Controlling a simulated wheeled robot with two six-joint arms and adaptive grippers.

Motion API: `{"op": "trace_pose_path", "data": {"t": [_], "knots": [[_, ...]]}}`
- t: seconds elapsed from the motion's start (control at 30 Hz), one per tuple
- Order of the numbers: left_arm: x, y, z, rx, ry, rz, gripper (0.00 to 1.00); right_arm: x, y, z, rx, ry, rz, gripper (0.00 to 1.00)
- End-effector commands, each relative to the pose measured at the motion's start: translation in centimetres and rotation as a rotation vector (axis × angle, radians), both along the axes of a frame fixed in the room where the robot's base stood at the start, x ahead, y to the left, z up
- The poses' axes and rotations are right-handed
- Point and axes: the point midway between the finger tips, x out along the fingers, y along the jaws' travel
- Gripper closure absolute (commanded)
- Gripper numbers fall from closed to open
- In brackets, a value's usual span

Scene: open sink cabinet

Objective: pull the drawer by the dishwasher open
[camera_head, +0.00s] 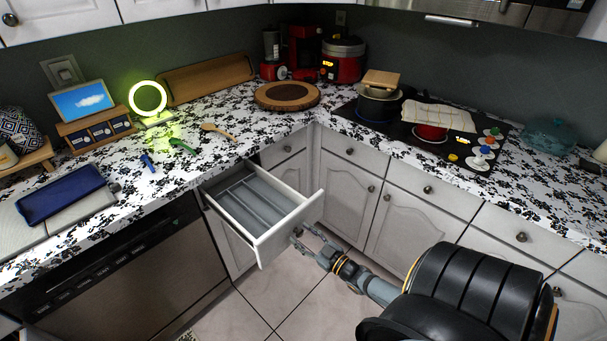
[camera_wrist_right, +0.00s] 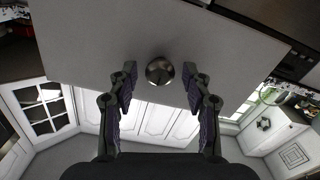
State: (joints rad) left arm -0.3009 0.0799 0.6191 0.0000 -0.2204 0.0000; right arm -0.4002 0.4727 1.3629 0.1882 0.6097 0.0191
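The white drawer (camera_head: 291,226) beside the dishwasher (camera_head: 130,280) stands pulled out, with a grey divided tray (camera_head: 252,199) inside. My right gripper (camera_head: 312,240) is at the outside of its front panel. In the right wrist view the pale drawer front (camera_wrist_right: 100,45) fills the upper middle. Its round metal knob (camera_wrist_right: 159,70) sits between the two fingertips of my right gripper (camera_wrist_right: 160,82). The fingers are apart, with a small gap on each side of the knob. My left gripper is not in view.
The patterned counter (camera_head: 215,160) runs above the drawer and holds a wooden spoon (camera_head: 218,131), a ring light (camera_head: 148,98) and a laptop-like blue item (camera_head: 60,194). Closed white cabinets (camera_head: 348,200) stand right of the drawer. Tiled floor (camera_head: 285,285) is open below.

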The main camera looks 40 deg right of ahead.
Motion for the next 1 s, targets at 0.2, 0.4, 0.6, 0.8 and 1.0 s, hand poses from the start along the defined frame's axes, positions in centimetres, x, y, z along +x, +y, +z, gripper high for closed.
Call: {"op": "trace_pose_path", "data": {"t": [0.2, 0.4, 0.6, 0.8, 1.0], "knots": [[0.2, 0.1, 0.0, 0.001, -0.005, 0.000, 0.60, -0.3, 0.0, 0.0, 0.000, 0.001, 0.001, 0.51], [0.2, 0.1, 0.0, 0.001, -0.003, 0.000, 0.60, -4.0, -0.3, -0.2, -0.001, 0.007, 0.001, 0.51], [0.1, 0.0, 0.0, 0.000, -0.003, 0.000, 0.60, -8.8, -0.7, -0.1, 0.000, 0.004, 0.001, 0.51], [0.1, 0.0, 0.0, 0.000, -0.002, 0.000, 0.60, -11.5, -0.9, 0.0, 0.000, 0.001, 0.001, 0.51], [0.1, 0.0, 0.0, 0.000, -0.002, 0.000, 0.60, -12.0, -0.9, 0.0, 0.000, -0.001, 0.000, 0.51]]}}
